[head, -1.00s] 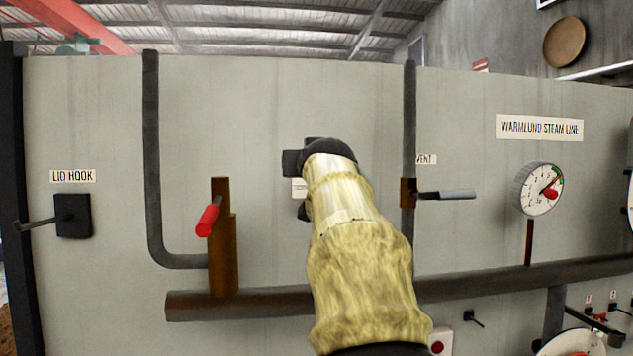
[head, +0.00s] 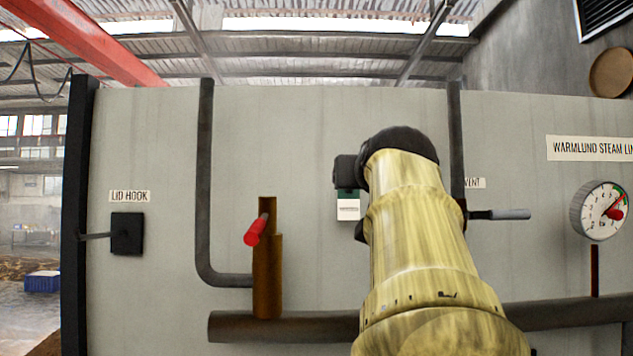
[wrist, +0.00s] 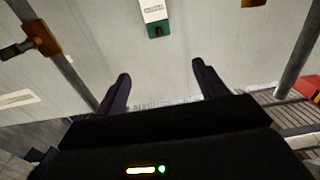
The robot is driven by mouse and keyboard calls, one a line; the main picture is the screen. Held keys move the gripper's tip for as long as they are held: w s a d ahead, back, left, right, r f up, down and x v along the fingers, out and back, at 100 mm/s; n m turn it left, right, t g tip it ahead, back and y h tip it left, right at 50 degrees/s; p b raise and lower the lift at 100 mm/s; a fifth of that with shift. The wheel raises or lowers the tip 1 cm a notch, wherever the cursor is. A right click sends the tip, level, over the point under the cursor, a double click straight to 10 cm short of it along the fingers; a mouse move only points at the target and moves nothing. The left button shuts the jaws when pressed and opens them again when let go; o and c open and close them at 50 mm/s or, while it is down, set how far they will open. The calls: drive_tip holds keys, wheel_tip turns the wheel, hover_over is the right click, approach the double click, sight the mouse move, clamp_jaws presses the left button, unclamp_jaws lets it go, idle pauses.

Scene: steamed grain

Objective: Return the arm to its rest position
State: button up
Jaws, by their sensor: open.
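My arm (head: 415,240), in a yellowish sleeve, rises from the bottom of the head view in front of the grey panel (head: 160,310). Its dark wrist end hides my gripper's fingers in that view. In the wrist view my gripper (wrist: 160,85) shows two dark fingers spread apart with nothing between them. Beyond the fingers is the pale panel face, with a white and green box (wrist: 155,15) on it. The same box shows just left of my wrist in the head view (head: 348,206).
A red-handled valve (head: 256,229) and a grey-handled vent valve (head: 500,214) stick out from the panel. A lid hook (head: 126,234) is at left, a gauge (head: 599,210) at right. A thick horizontal pipe (head: 285,327) runs low, behind my arm. Open floor shows at far left.

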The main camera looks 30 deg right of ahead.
drive_tip(key=w+a+f+g+y+b, duration=0.1)
drive_tip(key=w+f, duration=0.2)
drive_tip(key=f, duration=0.4)
drive_tip(key=w+f+n+g+y, duration=0.1)
drive_tip(key=w+f+y, duration=0.15)
drive_tip(key=f, duration=0.45)
drive_tip(key=w+a+f+y+b, duration=0.1)
drive_tip(key=w+f, duration=0.2)
drive_tip(key=f, duration=0.3)
drive_tip(key=w+a+f+n+g+y, duration=0.15)
drive_tip(key=a+f, duration=0.25)
drive_tip(key=f, duration=0.5)
drive_tip(key=w+a+f+g+y, duration=0.1)
drive_tip(key=a+f+g, duration=0.15)
drive_tip(key=f, duration=0.75)
drive_tip(key=s+a+f+n+g+y+b, duration=0.1)
drive_tip(key=s+a+f, duration=0.3)
drive_tip(key=f, duration=0.5)
drive_tip(key=s+a+f+n+g+y+b, duration=0.1)
drive_tip(key=s+a+f+g, duration=0.1)
drive_tip(key=a+f, duration=0.5)
drive_tip(key=s+a+f+n+g+b, duration=0.1)
drive_tip(key=s+a+f, duration=0.4)
drive_tip(key=s+f, duration=0.6)
wheel_tip(320, 180, down, 3)
drive_tip(key=n+g, duration=0.1)
drive_tip(key=g, duration=0.1)
drive_tip(key=shift+s+a+g+y, duration=0.15)
drive_tip(key=shift+a+g+y, duration=0.15)
drive_tip(key=shift+a, duration=0.05)
